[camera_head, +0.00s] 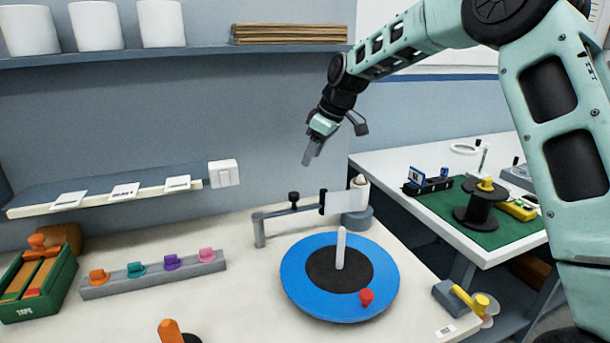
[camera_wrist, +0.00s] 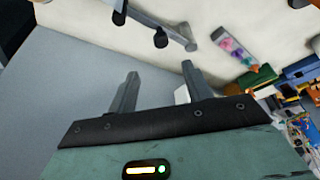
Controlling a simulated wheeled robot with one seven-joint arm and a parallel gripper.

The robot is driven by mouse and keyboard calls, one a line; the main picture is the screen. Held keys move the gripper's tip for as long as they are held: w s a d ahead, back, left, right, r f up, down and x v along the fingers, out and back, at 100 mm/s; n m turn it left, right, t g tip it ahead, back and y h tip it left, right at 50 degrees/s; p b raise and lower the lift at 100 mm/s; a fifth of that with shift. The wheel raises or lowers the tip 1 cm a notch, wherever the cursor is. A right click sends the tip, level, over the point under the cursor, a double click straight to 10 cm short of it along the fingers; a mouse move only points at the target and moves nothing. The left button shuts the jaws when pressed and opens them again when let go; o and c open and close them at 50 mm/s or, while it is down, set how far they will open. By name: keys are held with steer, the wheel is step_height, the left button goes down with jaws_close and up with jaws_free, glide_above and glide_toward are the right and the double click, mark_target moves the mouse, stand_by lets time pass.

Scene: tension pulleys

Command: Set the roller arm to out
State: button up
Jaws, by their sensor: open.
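The roller arm (camera_head: 288,212) is a grey bar at the back of the bench, with a black knob (camera_head: 293,197) on top. A grey post (camera_head: 260,230) stands at its left end, and a white block with a dark edge (camera_head: 338,202) is at its right. In the wrist view a grey bar (camera_wrist: 172,31) with dark knobs shows at the top, beyond the fingertips. My gripper (camera_head: 310,157) is open and empty, raised above and behind the bar, apart from it. Both fingers (camera_wrist: 160,70) show in the wrist view.
A blue disc (camera_head: 300,287) with a white peg and red knob lies in front of the bar. A grey rack (camera_head: 150,277) of coloured pegs and a green box (camera_head: 42,290) are at left. A shelf edge (camera_head: 110,198) with a white block is behind. A side table (camera_head: 470,195) is at right.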

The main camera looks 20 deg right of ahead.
steer(key=shift+v, duration=2)
steer(key=s+a+f+g, duration=0.1)
steer(key=s+a+f, duration=0.1)
steer(key=s+a, duration=0.7)
steer(key=s+a+f+g, duration=0.1)
steer(key=s+a+f, duration=0.1)
steer(key=s+a, duration=0.7)
steer(key=s+d+f+h, duration=0.1)
steer(key=s+f, duration=0.2)
steer(key=s, duration=0.9)
steer(key=s+d+f+m+g+h, duration=0.1)
steer(key=s+d+f, duration=0.1)
steer(key=s, duration=1.1)
steer(key=shift+f+m+h, duration=0.3)
steer(key=shift+f, duration=0.55)
